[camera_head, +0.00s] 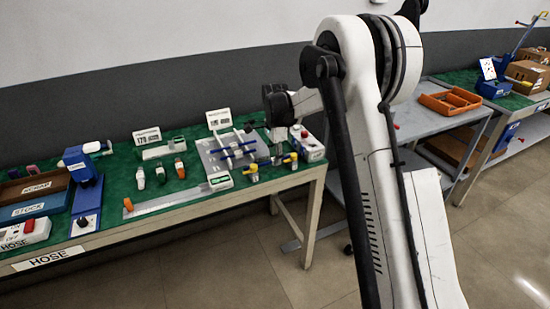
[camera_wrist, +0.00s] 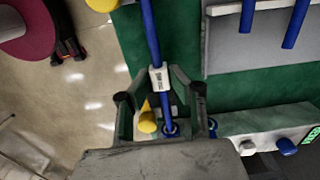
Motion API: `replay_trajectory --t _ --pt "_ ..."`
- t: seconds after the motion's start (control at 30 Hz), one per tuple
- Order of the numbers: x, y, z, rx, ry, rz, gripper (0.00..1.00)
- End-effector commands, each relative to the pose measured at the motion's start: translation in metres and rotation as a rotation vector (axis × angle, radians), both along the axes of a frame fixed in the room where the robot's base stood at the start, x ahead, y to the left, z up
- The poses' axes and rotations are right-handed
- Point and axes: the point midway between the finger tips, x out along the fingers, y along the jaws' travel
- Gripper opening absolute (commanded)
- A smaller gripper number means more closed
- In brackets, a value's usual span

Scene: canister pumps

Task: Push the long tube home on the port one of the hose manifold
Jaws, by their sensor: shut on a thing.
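A long blue tube with a white tag (camera_wrist: 157,78) runs down the wrist view between the fingers of my gripper (camera_wrist: 160,85). My gripper is shut on the tube near the tag. The tube's lower end meets a blue-ringed port (camera_wrist: 170,129) beside a yellow lever (camera_wrist: 147,122); I cannot tell how deeply it is seated. Another blue-ringed fitting (camera_wrist: 212,125) is to the right. In the head view my gripper (camera_head: 278,156) is low over the bench's right end, and the port is hidden there. A yellow valve (camera_head: 291,160) shows beside it.
A grey plate (camera_head: 212,160) with blue tubes lies left of my gripper in the head view. A white box (camera_head: 308,146) stands close on the right. Another yellow valve (camera_head: 251,173) stands near the front edge. Green mat around it holds several small items.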

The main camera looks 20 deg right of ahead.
Motion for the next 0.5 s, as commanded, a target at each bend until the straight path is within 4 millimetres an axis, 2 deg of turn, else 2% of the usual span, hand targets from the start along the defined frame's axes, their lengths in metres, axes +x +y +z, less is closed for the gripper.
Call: replay_trajectory --t 0.4,0.43,0.5 --pt "0.0007 -0.0041 0.0 -0.001 0.0 0.0 0.01" --pt "0.0008 -0.0041 0.0 -0.001 0.0 0.0 0.2" --pt "0.0008 -0.0041 0.0 -0.001 0.0 -0.001 0.29"
